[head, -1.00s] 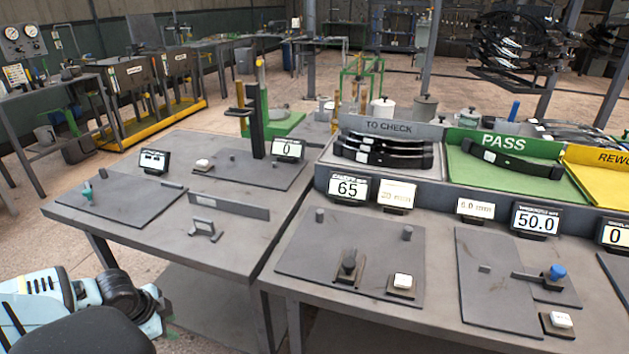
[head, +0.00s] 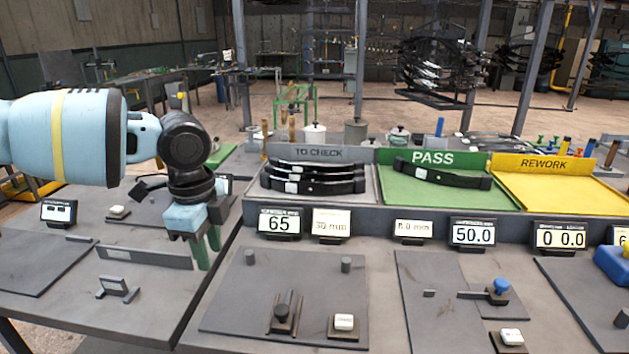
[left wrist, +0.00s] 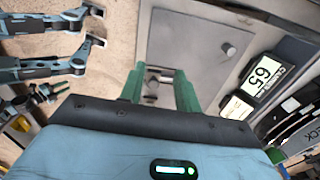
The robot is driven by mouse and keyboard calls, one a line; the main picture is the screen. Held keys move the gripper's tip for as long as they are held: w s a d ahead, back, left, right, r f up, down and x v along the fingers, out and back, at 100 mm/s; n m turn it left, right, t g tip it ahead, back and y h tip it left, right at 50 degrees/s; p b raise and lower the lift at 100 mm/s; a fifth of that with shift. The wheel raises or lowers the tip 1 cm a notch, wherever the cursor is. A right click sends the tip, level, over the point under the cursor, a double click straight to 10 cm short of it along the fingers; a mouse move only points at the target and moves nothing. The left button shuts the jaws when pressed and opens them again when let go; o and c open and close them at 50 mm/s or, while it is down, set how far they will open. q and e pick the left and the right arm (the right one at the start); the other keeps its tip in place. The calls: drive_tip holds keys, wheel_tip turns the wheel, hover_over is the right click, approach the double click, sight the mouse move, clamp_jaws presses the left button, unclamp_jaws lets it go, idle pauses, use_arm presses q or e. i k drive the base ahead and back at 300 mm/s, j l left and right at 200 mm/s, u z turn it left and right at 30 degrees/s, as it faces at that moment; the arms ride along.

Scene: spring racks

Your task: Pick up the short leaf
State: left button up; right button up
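Several dark curved leaves (head: 337,187) lie close together in the grey TO CHECK tray (head: 368,203). One more dark leaf (head: 442,174) lies in the green PASS tray (head: 403,198). I cannot tell for sure which is the short leaf. My left gripper (head: 208,262) points down above the gap between the two benches, left of and nearer than the TO CHECK tray. In the left wrist view its green fingers (left wrist: 159,86) are apart with nothing between them. The edge of the TO CHECK tray's leaves (left wrist: 300,122) shows at the right there. My right gripper is not in view.
A row of displays, including one reading 65 (head: 279,224), stands before the trays. A gauge plate (head: 235,305) with pegs and a white button (head: 344,322) lies in front. The yellow REWORK tray (head: 560,192) looks empty.

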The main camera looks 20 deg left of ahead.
sight(356, 186)
drive_tip(key=i, duration=1.3)
